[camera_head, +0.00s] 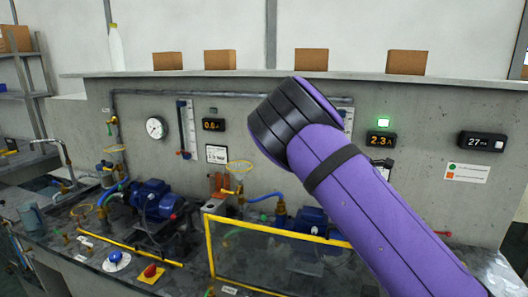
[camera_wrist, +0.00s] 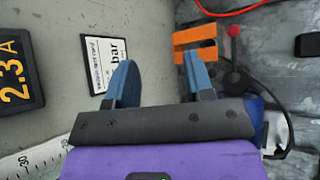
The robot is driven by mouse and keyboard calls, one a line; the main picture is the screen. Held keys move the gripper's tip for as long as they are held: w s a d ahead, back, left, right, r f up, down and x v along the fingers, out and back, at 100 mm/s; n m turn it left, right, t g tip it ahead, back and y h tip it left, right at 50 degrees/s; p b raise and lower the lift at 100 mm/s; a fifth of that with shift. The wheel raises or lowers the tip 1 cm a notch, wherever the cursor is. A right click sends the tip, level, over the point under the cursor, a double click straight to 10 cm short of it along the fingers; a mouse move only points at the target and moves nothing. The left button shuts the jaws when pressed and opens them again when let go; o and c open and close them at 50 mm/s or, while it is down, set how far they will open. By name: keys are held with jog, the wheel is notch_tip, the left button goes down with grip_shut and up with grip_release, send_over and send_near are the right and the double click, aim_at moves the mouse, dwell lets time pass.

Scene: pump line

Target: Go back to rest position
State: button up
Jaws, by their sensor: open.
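My gripper (camera_wrist: 160,78) shows in the wrist view with its two blue fingers spread apart and nothing between them. It is in front of the grey wall panel, near a small white card marked "bar" (camera_wrist: 103,62). In the head view my purple arm reaches up from the lower right across the pump line, and my gripper is hidden behind it. An orange part (camera_wrist: 196,40) lies beyond the right finger in the wrist view; I cannot tell whether they touch.
A display reads 2.3 A (camera_head: 381,141) under a lit green lamp (camera_head: 384,123). Cardboard boxes (camera_head: 311,60) line the ledge above. A red cable (camera_wrist: 245,8) shows in the wrist view.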

jog(key=s+d+r+m+g+y, duration=0.25)
jog(key=s+m+y, duration=0.25)
jog(key=s, duration=0.5)
jog(key=s+a+r+m+t+y, duration=0.1)
jog(key=s+r, duration=0.4)
jog(key=s, duration=0.6)
jog(key=s+a+r+m+t+y, duration=0.2)
jog(key=s+r, duration=0.4)
jog(key=s, duration=0.6)
jog(key=s+a+r+m+t+y, duration=0.2)
jog(key=s+a+r+m, duration=0.2)
jog(key=s, duration=0.8)
jog(key=shift+s+a+r, duration=0.25)
jog(key=shift+a+r, duration=0.4)
jog(key=shift+r, duration=0.1)
